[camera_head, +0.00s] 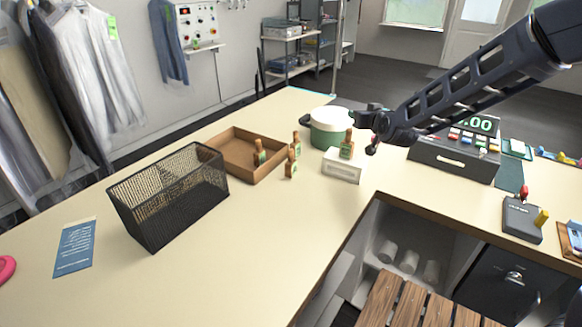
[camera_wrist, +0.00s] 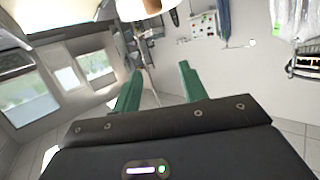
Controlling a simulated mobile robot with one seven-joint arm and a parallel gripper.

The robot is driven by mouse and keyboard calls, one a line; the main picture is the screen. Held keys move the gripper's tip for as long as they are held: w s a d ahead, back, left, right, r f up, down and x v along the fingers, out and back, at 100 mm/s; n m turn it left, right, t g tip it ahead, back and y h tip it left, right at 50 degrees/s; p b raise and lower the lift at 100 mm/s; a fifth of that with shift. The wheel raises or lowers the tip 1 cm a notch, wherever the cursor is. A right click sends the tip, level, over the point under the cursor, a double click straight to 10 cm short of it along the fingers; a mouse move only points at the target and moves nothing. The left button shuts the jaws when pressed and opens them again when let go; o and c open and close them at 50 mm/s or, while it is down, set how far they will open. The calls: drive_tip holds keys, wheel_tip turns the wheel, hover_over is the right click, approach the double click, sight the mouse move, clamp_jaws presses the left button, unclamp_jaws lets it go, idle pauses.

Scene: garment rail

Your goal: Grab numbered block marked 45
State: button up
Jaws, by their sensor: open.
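Several small wooden blocks with green label faces stand on the counter; their numbers are too small to read, so I cannot tell which is 45. One block (camera_head: 259,152) is in the brown tray (camera_head: 222,138). Two more, a farther block (camera_head: 295,146) and a nearer block (camera_head: 291,169), stand by the tray's right side. Another block (camera_head: 347,144) is on the white box (camera_head: 344,166). My gripper (camera_head: 368,128) is above and right of that block, near the round green container. In the wrist view my gripper (camera_wrist: 160,68) has its green fingers apart and empty; no block shows there.
A black mesh basket (camera_head: 170,195) stands left of the tray. The green container with a white lid (camera_head: 328,128) is behind the white box. A cash register (camera_head: 458,150) stands to the right. The counter's front left is mostly clear.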

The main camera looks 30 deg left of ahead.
sight(292, 152)
drive_tip(key=s+a+f+n+t+y, duration=0.1)
drive_tip(key=s+a+f+y, duration=0.1)
drive_tip(key=s+a+f, duration=0.35)
drive_tip(key=s+a+f+n+y, duration=0.1)
drive_tip(key=s+a+f, duration=0.1)
drive_tip(key=s+a, duration=0.65)
drive_tip(key=f, duration=0.2)
drive_tip(key=a+f, duration=0.1)
drive_tip(key=f, duration=0.2)
drive_tip(key=w+a+f, duration=0.1)
drive_tip(key=f, duration=0.2)
drive_tip(key=shift+x, duration=2.85)
drive_tip(key=shift+d, duration=0.1)
clamp_jaws()
